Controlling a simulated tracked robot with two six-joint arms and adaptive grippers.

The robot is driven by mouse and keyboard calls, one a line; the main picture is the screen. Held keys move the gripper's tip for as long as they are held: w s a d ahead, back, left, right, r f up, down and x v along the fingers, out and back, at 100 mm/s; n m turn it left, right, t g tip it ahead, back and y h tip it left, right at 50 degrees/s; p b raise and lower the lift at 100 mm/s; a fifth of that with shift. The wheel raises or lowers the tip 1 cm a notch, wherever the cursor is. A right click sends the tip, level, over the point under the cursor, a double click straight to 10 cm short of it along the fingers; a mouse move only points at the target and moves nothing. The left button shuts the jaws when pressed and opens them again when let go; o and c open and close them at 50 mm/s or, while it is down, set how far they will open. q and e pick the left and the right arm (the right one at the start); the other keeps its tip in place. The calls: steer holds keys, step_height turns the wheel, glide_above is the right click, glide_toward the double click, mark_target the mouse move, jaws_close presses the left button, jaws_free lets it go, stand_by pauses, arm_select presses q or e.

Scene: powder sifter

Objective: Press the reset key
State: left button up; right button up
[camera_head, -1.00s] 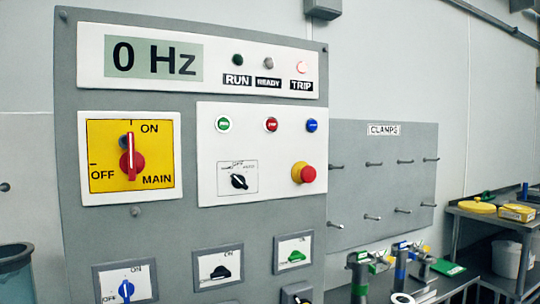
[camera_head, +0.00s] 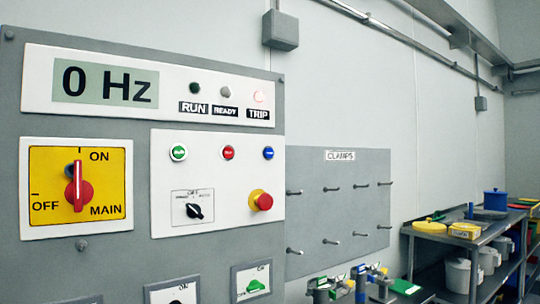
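The control panel (camera_head: 18,115) fills the left of the head view. Its button plate (camera_head: 165,225) carries a green button (camera_head: 178,152), a red button (camera_head: 228,153) and a blue button (camera_head: 268,153) in a row; their small labels are too small to read, so I cannot tell which is the reset key. The display (camera_head: 107,84) reads 0 Hz. Neither of my grippers is in view.
A red mushroom button (camera_head: 264,202) and black selector (camera_head: 195,212) sit below the buttons. The red MAIN switch (camera_head: 78,186) points to ON. A clamps board (camera_head: 340,200) with empty pegs stands right of the panel. Benches (camera_head: 470,238) hold yellow items and a blue pot.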

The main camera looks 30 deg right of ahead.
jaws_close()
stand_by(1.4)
